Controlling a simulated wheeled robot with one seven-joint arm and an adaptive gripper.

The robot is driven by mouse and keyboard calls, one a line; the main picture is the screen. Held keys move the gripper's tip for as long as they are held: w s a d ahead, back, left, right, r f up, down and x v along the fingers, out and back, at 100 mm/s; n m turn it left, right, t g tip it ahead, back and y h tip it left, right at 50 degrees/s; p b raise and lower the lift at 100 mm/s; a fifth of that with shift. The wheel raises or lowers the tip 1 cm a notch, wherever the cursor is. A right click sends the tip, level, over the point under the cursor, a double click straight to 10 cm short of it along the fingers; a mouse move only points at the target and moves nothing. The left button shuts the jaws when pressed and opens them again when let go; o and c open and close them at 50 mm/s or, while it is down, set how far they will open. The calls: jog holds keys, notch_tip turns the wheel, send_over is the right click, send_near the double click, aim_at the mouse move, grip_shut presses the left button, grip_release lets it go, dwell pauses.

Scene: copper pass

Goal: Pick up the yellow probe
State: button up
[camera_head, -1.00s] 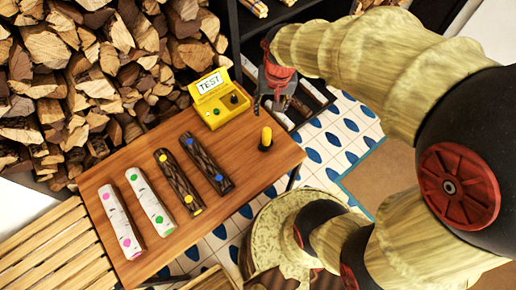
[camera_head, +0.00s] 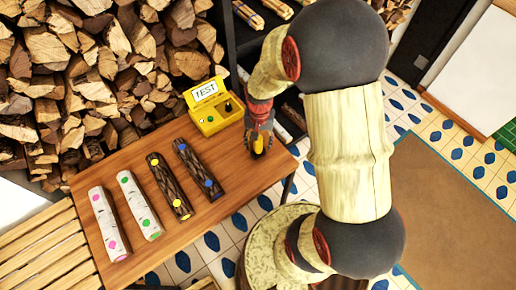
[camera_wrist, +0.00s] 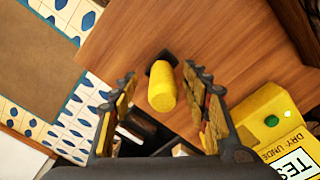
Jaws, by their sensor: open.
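The yellow probe (camera_wrist: 162,96) stands on the wooden table in the wrist view, a yellow cylinder with a dark base. My gripper (camera_wrist: 158,90) is open, with one finger on each side of the probe. In the wrist view I see a gap between the probe and each finger. In the head view my gripper (camera_head: 257,150) points down over the right part of the table, and the probe there is mostly hidden by it.
The yellow TEST box (camera_head: 212,108) stands left of my gripper; it also shows in the wrist view (camera_wrist: 270,125). Several logs with coloured dots (camera_head: 152,188) lie on the table (camera_head: 232,197). Stacked firewood (camera_head: 90,70) is behind. The table's right end is close to my gripper.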

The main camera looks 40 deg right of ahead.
aim_at(258, 146)
jog(key=f, duration=0.3)
jog(key=shift+w+f+b, duration=0.15)
jog(key=shift+w+b, duration=0.05)
jog(key=shift+b, duration=0.2)
jog(key=c, duration=0.3)
grip_shut()
